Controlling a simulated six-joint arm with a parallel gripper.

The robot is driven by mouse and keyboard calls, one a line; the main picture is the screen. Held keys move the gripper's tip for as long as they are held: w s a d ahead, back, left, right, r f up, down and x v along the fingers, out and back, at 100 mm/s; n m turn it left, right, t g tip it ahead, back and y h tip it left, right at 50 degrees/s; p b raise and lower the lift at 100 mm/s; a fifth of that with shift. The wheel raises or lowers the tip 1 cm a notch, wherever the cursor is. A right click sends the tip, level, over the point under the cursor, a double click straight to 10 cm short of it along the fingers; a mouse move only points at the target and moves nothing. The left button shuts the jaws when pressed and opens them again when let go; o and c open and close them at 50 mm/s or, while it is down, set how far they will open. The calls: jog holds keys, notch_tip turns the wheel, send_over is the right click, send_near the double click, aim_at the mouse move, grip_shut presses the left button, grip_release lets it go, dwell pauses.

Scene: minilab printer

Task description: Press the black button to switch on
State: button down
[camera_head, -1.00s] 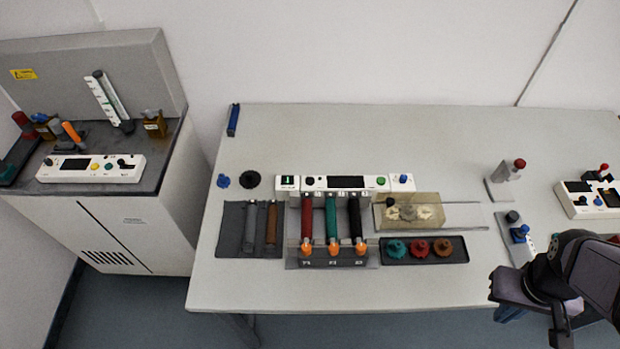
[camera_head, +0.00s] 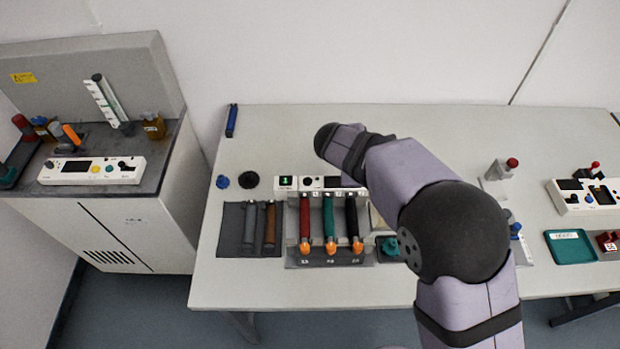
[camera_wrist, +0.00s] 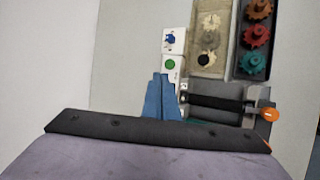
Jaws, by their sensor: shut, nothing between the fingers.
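The black button (camera_head: 308,181) sits at the left end of a white control panel (camera_head: 320,188) on the table. It is beside a dark screen (camera_head: 334,182) and is uncovered in the head view. My gripper (camera_wrist: 161,76) shows in the wrist view as two blue fingers, shut and empty. Their tips appear just below the panel's green button (camera_wrist: 170,64), and I cannot tell how high above the panel they are. The black button is not visible in the wrist view. In the head view my arm hides the panel's right part, and my fingers cannot be made out.
Red, green and black rollers (camera_head: 329,225) lie in front of the panel. Coloured gears (camera_wrist: 256,35) stand in a dark tray.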

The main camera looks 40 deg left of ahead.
aim_at(306, 184)
jog(key=s+a+n+y, duration=0.1)
jog(key=s+a+n, duration=0.1)
jog(key=s+a, duration=0.2)
jog(key=s+a+n+t+y, duration=0.1)
jog(key=s+a+n, duration=0.2)
jog(key=a, duration=0.6)
jog(key=shift+s+a+n+y+p, duration=0.2)
jog(key=shift+s+n+y+p, duration=0.1)
jog(key=shift+s, duration=0.25)
jog(key=shift+f, duration=0.2)
jog(key=shift+f+b, duration=3.25)
jog(key=shift+f, duration=1)
jog(key=shift+f, duration=0.2)
jog(key=shift+f+b, duration=0.2)
jog(key=shift+b, duration=0.3)
jog(key=shift+f+b, duration=0.4)
jog(key=shift+f, duration=0.05)
jog(key=shift+r+p, duration=0.6)
jog(key=shift+r, duration=0.3)
